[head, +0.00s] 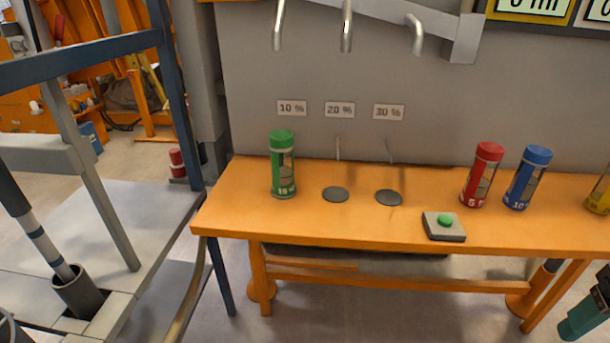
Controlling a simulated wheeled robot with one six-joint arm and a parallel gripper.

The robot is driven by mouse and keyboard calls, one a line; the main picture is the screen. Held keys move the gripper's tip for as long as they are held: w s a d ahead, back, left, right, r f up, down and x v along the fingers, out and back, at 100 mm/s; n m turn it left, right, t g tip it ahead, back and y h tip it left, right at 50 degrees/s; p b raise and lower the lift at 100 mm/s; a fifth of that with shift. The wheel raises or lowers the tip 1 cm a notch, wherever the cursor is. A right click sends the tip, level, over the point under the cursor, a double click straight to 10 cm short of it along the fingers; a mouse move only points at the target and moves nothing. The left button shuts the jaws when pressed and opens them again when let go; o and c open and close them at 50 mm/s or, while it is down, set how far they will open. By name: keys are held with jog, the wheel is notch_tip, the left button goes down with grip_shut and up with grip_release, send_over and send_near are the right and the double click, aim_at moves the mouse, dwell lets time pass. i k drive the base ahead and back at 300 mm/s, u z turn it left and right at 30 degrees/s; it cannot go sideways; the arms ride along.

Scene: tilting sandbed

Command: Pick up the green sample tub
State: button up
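The green sample tub (283,164) stands upright on the orange bench, near its left end. It has a green lid, a clear window with grey-brown contents and a green lower band marked "15 %" or similar. It stands below the "10 %" label (291,108), to the left of two dark round discs. Nothing touches it or blocks the view of it. I see no gripper that I can make out as mine.
On the orange bench (235,208) are two discs (335,194), a green button box (443,226), and red (482,174), blue (528,177) and yellow (600,195) tubs. Metal spouts hang above. A blue-framed rig (85,45) stands left. A teal object (585,316) is at lower right.

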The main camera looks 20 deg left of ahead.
aim_at(281, 142)
jog(key=u, duration=1.05)
jog(key=k, duration=0.5)
jog(key=u, duration=0.6)
jog(key=i, duration=0.65)
jog(key=z, duration=0.2)
